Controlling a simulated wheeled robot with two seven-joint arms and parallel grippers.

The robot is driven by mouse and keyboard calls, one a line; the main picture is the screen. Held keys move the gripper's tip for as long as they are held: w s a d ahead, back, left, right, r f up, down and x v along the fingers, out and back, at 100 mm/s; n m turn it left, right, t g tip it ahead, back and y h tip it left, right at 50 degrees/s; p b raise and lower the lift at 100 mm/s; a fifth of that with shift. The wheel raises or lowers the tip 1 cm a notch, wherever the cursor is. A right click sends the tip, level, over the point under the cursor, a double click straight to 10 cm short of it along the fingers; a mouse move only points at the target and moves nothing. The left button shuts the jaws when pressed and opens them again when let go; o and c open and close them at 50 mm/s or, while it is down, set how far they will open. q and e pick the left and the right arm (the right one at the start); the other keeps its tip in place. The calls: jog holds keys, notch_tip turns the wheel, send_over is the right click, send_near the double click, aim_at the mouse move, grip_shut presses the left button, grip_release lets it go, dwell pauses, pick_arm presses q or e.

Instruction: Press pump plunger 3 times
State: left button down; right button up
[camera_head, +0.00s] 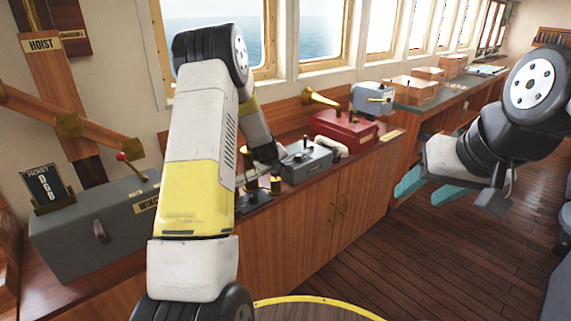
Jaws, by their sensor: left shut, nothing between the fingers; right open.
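My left arm reaches over the wooden counter, and its dark wrist points down. My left gripper (262,172) is small and partly hidden behind my own arm; it is shut with nothing in it. It is beside or over brass parts (250,187) on a dark base at the counter's front edge, which may be the pump. I cannot make out the plunger clearly or tell whether the gripper touches it. My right gripper (428,188) has teal fingers spread apart, open and empty, over the floor well away from the counter.
A grey box with levers (305,162) and a red box (343,130) stand right of the brass parts. A brass horn (320,98) is behind them. A grey winch box (95,225) and wooden hoist (60,110) are at left. The wooden floor (400,245) is clear.

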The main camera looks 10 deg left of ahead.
aim_at(275, 173)
pick_arm(q)
jog(key=shift+f, duration=0.45)
dwell(0.6)
jog(key=shift+r, duration=2)
jog(key=shift+r, duration=2.5)
